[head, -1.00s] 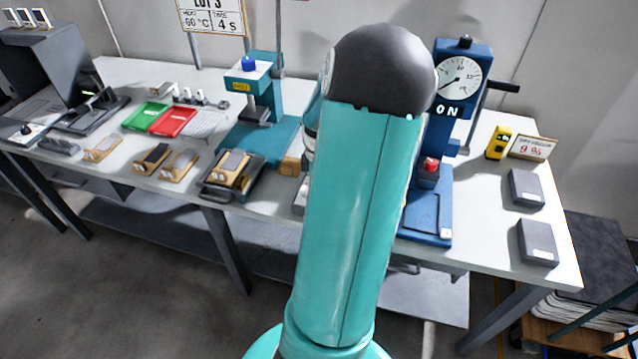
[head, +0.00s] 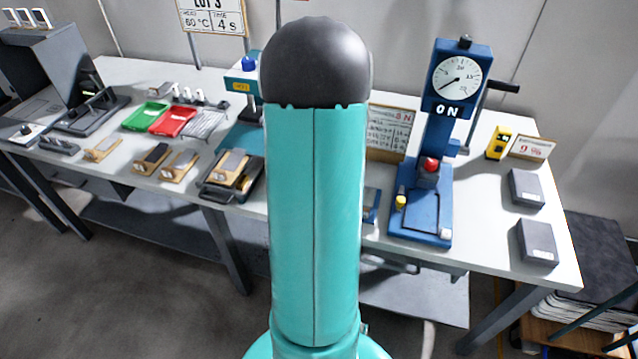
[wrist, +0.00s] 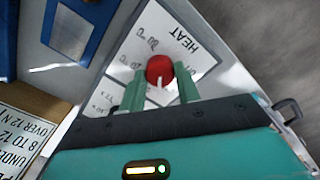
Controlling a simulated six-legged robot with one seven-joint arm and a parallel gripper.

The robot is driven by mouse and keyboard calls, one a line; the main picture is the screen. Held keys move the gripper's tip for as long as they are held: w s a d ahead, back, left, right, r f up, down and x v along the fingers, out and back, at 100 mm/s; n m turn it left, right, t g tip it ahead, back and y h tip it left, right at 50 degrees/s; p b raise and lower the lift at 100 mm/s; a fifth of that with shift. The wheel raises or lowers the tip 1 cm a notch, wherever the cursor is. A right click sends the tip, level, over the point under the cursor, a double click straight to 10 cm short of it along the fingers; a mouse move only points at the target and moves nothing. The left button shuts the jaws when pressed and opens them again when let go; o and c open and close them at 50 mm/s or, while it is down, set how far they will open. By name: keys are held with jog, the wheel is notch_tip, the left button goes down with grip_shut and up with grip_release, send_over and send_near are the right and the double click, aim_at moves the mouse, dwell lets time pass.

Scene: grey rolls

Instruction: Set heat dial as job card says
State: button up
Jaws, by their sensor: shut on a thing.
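The heat dial is a red round knob (wrist: 159,68) with a white pointer mark, on a white plate (wrist: 188,62) lettered HEAT with temperature marks, upside down in the wrist view. The pointer mark is toward the bottom of the picture; the mark it meets is partly hidden by my fingers. My gripper (wrist: 160,86) is shut on the knob, one green finger on each side. The job card (head: 211,17) at the top of the head view reads LOT 3, 60 °C and 4 s. My arm hides the gripper and dial in the head view.
A blue press (head: 431,180) with a gauge stands right of my arm. A teal press (head: 241,143) is partly hidden at its left. A card (head: 389,130) reading 8 N stands between. Green (head: 145,116) and red (head: 173,121) trays lie at left.

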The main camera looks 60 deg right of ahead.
jog(key=m, duration=0.3)
jog(key=shift+m, duration=2.1)
jog(key=o, duration=1)
jog(key=shift+c, duration=0.2)
notch_tip(320, 180, up, 14)
